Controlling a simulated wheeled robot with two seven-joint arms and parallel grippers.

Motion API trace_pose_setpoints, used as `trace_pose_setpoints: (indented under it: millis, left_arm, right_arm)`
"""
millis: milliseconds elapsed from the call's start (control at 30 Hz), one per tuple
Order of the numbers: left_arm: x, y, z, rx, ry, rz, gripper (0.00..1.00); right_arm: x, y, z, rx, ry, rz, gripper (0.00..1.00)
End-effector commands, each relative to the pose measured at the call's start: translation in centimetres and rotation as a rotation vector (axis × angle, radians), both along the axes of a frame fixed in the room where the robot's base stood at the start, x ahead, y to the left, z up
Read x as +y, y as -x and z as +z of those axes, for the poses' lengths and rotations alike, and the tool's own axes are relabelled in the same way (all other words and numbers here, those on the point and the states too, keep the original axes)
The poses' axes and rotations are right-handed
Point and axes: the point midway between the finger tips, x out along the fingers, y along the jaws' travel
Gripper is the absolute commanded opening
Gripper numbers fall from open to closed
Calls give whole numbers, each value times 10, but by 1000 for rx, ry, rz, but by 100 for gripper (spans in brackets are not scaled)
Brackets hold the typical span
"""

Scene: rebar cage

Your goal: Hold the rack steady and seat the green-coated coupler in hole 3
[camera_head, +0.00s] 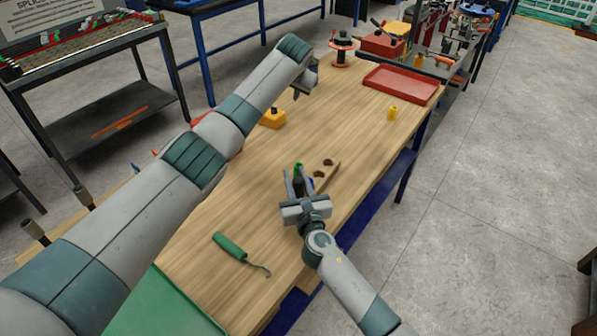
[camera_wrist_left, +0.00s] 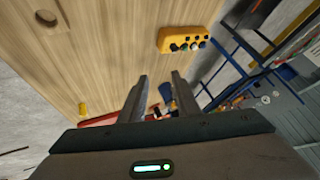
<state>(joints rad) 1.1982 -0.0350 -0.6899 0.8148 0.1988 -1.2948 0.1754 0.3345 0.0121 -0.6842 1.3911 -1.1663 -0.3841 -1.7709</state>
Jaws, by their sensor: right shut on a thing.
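The rack (camera_head: 332,167) is a small light-wood block with dark round holes, lying on the workbench. My right gripper (camera_head: 299,178) is at its left end, shut on the green-coated coupler (camera_head: 298,167), whose green top shows between the fingers. The coupler's lower end is hidden, so I cannot tell whether it is in a hole. My left gripper (camera_head: 306,85) is far up the bench, well away from the rack. In the left wrist view its fingers (camera_wrist_left: 159,80) are apart with nothing between them.
A green-handled hook tool (camera_head: 232,246) lies at the near side of the bench. A yellow button box (camera_head: 272,118) sits beyond my left forearm; it also shows in the left wrist view (camera_wrist_left: 186,40). A red tray (camera_head: 402,84), yellow piece (camera_head: 392,113) and spool (camera_head: 343,50) stand farther back.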

Motion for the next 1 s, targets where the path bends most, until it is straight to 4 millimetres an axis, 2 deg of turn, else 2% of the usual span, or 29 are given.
trace_pose_setpoints:
  millis: [100, 200, 400, 600, 1000]
  left_arm:
    - [-9, 38, -30, 199, 55, 3, 29]
    - [-16, 69, -46, 346, 91, -8, 29]
    - [-28, 112, -59, 539, 135, -43, 29]
    - [-31, 126, -61, 598, 147, -60, 29]
    - [-31, 125, -65, 598, 145, -59, 29]
  right_arm:
    - [0, 0, 0, -1, 0, 0, 0]
    - [0, 0, 0, 0, 0, 0, 0]
    - [0, 0, 0, 0, 0, 0, 0]
    - [0, 0, 0, 0, 0, 0, 0]
    - [0, 0, 0, -1, 0, 0, 0]
